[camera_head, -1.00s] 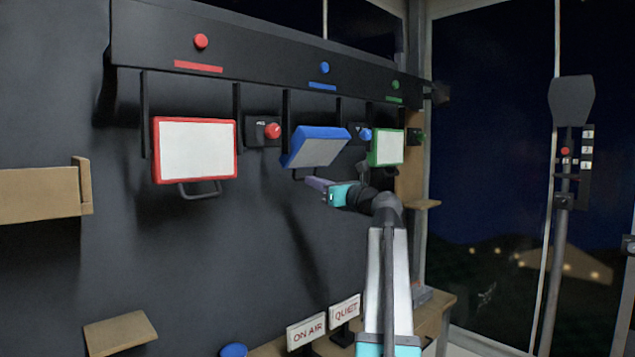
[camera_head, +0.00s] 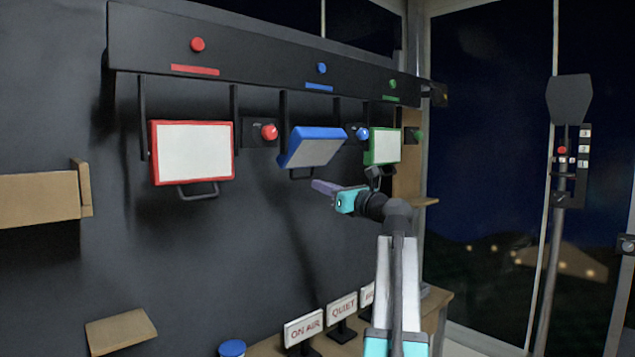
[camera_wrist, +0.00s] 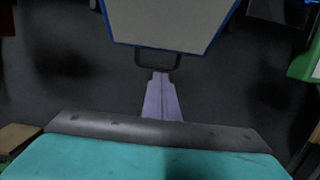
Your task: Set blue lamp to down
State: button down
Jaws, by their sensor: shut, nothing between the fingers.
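The blue lamp (camera_head: 314,148) is a blue-framed panel with a pale face, hung on black brackets under a dark rail. It is tilted, unlike the upright red lamp beside it. A dark handle hangs from its lower edge. My gripper (camera_head: 318,187) is shut and empty, just below and in front of the lamp. In the wrist view the blue lamp (camera_wrist: 172,22) fills the top, and its handle (camera_wrist: 156,58) shows just beyond my shut fingertips (camera_wrist: 161,76). I cannot tell whether the fingertips touch the handle.
The red lamp (camera_head: 193,152) hangs at left and the green lamp (camera_head: 385,146) at right, close to my arm. A blue knob (camera_head: 362,133) sits right of the blue lamp. Signs (camera_head: 304,328) stand on a wooden shelf below. The dark wall below the lamps is mostly clear.

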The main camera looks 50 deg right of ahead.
jog(key=s+f+b, duration=0.2)
jog(key=s+b, duration=0.1)
jog(key=s, duration=0.6)
jog(key=shift+s+a+f, duration=0.15)
jog(key=shift+s+a, duration=0.2)
jog(key=shift+a, duration=0.05)
